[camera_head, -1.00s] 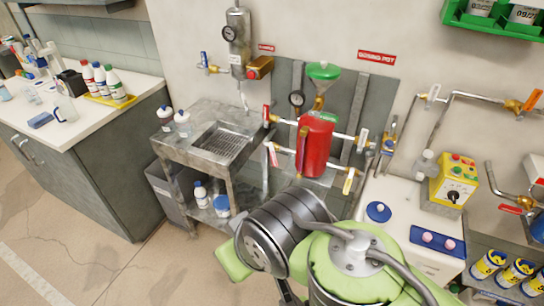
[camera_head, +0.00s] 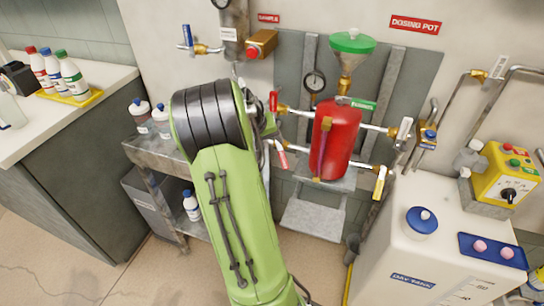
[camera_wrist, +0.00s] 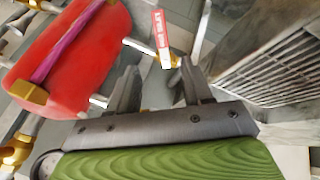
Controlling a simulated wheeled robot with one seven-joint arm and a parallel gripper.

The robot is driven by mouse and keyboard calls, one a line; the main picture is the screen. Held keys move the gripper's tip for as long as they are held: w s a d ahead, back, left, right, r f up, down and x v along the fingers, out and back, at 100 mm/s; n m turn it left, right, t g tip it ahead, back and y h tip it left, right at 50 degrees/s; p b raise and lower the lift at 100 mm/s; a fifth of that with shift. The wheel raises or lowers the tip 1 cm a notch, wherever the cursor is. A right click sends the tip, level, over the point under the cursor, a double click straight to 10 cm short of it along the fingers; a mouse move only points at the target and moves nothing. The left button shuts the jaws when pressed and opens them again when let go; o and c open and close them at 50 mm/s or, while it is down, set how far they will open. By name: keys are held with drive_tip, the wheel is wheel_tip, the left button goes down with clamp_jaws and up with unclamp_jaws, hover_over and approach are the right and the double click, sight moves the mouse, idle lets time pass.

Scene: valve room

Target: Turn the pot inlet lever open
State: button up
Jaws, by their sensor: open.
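The red dosing pot (camera_head: 335,140) stands against the grey back panel under the "DOSING POT" sign. Two levers are at its left: an upper red one (camera_head: 273,100) and a lower red-and-white one (camera_head: 280,154). At its right are a white lever (camera_head: 403,130) and a yellow one (camera_head: 380,182). I cannot tell which is the inlet lever. In the wrist view my gripper (camera_wrist: 160,78) is open and empty. A red-and-white lever (camera_wrist: 160,32) with lettering shows beyond the gap between its fingers, apart from them. The pot (camera_wrist: 68,55) is at upper left. In the head view my arm largely hides the gripper.
A white tank (camera_head: 390,250) and a yellow control box (camera_head: 508,175) are at the right. Pipes run on both sides of the pot.

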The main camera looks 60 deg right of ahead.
sight(282, 156)
drive_tip(key=b+x, duration=0.4)
drive_tip(key=x, duration=1)
drive_tip(key=shift+w+a+f, duration=0.1)
drive_tip(key=shift+w+f, duration=0.05)
drive_tip(key=shift+f, duration=0.05)
clamp_jaws()
